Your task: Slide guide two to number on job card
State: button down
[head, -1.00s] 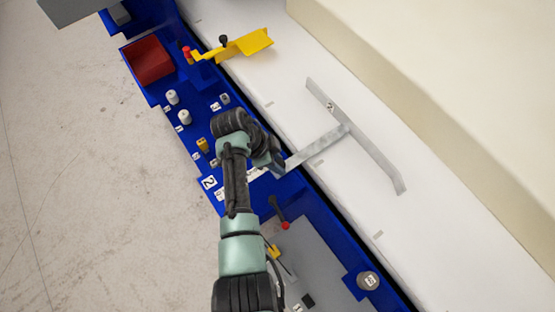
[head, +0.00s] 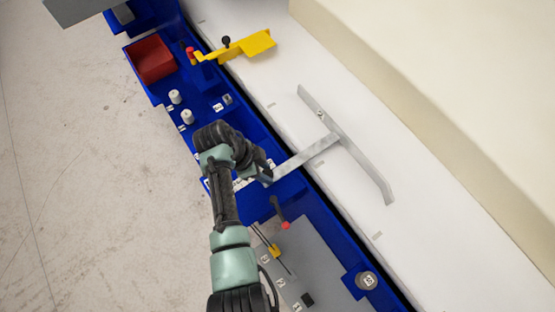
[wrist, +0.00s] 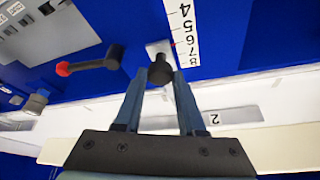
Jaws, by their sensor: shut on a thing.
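Guide two (head: 345,148) is a grey metal T-shape on the white bed, its stem running toward the blue rail. In the wrist view, its plate (wrist: 215,118) bears the number 2. My gripper (wrist: 159,78) is shut on the guide's black knob (wrist: 160,68), which sits between the fingertips. A white number scale (wrist: 183,35) beside the knob shows 4 to 8, with a small red mark at its edge near 6. I cannot make out a job card.
A yellow guide (head: 248,47) with a black knob stands further up the rail, near a red bin (head: 152,60). A red-tipped lever (wrist: 90,64) is left of the knob. A large cream foam block (head: 450,80) borders the bed's right side.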

jog(key=s+a, duration=0.2)
jog(key=a, duration=0.1)
jog(key=shift+s+a, duration=0.15)
jog(key=c, duration=0.5)
grip_release()
jog(key=shift+r, duration=0.1)
jog(key=v, duration=1.2)
jog(key=shift+a+r+b, duration=0.1)
jog(key=shift+r+b, duration=0.2)
jog(key=shift+r, duration=0.1)
